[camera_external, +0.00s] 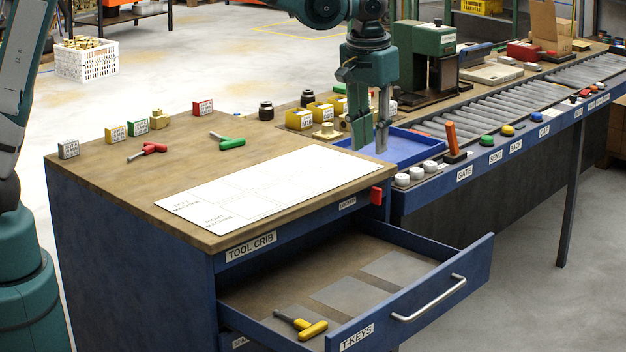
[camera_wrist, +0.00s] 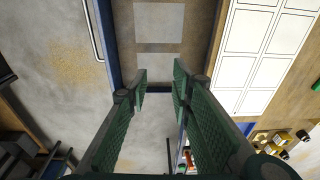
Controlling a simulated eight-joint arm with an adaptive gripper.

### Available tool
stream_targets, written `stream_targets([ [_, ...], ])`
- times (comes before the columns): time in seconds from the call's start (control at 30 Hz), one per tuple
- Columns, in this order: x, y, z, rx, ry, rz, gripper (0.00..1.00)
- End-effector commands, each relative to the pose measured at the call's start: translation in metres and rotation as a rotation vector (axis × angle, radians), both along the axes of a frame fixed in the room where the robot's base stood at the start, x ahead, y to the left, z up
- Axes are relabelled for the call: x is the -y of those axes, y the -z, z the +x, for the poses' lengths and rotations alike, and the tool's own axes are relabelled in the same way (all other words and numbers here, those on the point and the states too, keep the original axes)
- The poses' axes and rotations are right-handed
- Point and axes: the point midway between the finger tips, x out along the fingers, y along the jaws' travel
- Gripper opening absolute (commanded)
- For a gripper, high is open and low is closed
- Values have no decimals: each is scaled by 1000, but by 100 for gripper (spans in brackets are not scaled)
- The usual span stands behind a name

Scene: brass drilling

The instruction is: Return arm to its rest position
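My gripper (camera_external: 371,146) hangs pointing down in the external view, in front of the blue tray (camera_external: 418,147) and beyond the white sheet's far corner. Its two fingers are apart with nothing between them. The arm comes down from the top of the external view. The open drawer (camera_external: 470,262) labelled T-KEYS holds a yellow T-key (camera_external: 301,324) at its near-left end.
A red T-key (camera_external: 150,150) and a green T-key (camera_external: 228,142) lie on the wooden bench top (camera_external: 120,185) beside the white sheet (camera_external: 265,188). Yellow bins (camera_external: 300,119), a green press (camera_external: 427,58), an upright orange lever (camera_external: 451,138) and a roller conveyor (camera_external: 500,108) stand nearby.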

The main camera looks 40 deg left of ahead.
Motion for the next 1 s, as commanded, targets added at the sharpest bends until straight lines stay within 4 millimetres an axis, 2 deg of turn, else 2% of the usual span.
stream_targets([
  [0.03, -13, -6, -3, 6, -2, -5, 23],
  [0.4, -95, -42, -24, 65, 3, -41, 23],
  [1.0, -215, -75, -81, 170, 8, -81, 23],
])
